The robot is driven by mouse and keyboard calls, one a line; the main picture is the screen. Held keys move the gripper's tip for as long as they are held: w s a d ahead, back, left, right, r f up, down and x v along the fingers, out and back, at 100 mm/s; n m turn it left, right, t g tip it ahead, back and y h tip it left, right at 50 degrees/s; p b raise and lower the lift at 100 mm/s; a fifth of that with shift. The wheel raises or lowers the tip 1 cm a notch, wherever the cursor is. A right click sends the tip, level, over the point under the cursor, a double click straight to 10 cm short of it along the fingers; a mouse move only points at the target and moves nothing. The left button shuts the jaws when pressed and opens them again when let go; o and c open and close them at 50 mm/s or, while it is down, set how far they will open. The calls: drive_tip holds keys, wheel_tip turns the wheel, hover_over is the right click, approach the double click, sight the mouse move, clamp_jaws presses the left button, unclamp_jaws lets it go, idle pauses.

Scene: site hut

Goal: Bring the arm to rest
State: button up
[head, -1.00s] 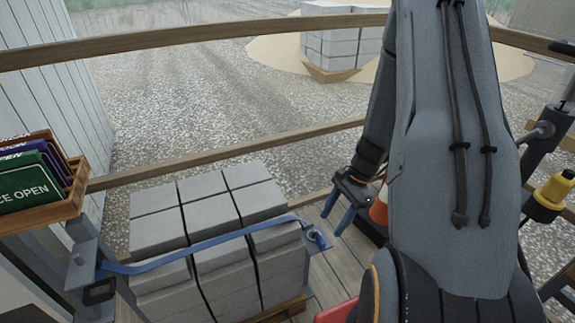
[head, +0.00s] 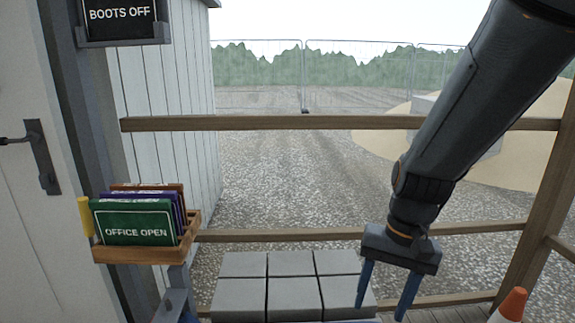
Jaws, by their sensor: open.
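My gripper (head: 384,298) hangs from my arm in the right half of the head view. Its two blue fingers point down and stand apart, with nothing between them. The left finger overlaps the right end of a stack of grey blocks (head: 240,264) in the picture; I cannot tell how far apart they are. My arm comes down from the upper right to the gripper.
A wooden rack (head: 150,254) holds several signs, a green "OFFICE OPEN" sign (head: 132,222) in front. Above it hangs a "BOOTS OFF" sign (head: 122,14). Wooden rails (head: 290,123) cross the view. A door (head: 25,200) is at left, an orange cone (head: 513,303) at lower right.

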drive_tip(key=s+a+r+n+t+h, duration=0.1)
drive_tip(key=s+a+r+n, duration=0.35)
drive_tip(key=s, duration=0.25)
drive_tip(key=d+r+p, duration=0.5)
drive_tip(key=r+p, duration=0.1)
drive_tip(key=p, duration=0.6)
drive_tip(key=shift+d+r+m+h+p, duration=0.2)
drive_tip(key=shift+d+m+h+p, duration=0.1)
drive_tip(key=shift+d+m, duration=0.1)
